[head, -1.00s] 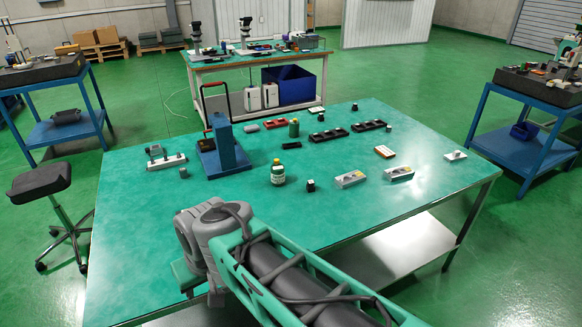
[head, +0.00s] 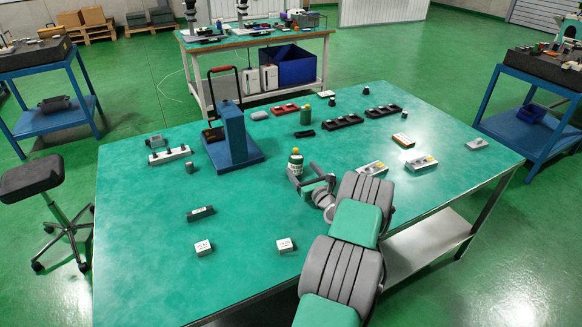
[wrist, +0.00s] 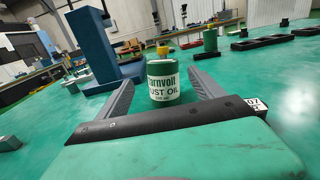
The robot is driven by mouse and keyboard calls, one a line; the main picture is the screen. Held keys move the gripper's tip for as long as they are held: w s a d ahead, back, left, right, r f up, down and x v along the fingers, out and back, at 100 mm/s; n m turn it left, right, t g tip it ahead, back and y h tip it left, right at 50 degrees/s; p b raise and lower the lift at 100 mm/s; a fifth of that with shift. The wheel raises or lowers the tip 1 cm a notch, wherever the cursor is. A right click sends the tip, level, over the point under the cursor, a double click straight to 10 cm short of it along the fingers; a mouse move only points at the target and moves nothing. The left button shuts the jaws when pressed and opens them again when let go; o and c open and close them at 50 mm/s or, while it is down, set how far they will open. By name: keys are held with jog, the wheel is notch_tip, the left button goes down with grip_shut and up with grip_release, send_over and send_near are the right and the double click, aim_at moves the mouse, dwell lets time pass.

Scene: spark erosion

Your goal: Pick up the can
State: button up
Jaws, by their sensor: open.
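The can (head: 296,159) is green with a yellow cap and a white label, and stands upright on the green tabletop. In the wrist view the can (wrist: 163,80) is straight ahead, its label partly reading "UST OIL". My gripper (head: 301,173) is open and low over the table, right at the can. In the wrist view its two fingers (wrist: 162,82) reach forward on the left and right of the can, with visible gaps on both sides. The can's lower part is partly hidden by my gripper in the head view.
A blue stand (head: 236,138) is to the left of the can. A second green container (head: 307,115) and black trays (head: 342,122) stand farther back. Two small boxes (head: 203,248) and a dark block (head: 200,213) lie at the front left.

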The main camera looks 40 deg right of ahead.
aim_at(297, 165)
jog(key=p+x, duration=0.1)
jog(key=x, duration=0.4)
jog(key=shift+w+f, duration=0.15)
jog(key=shift+w, duration=0.3)
jog(key=shift+a, duration=0.1)
jog(key=c, duration=1.6)
grip_shut()
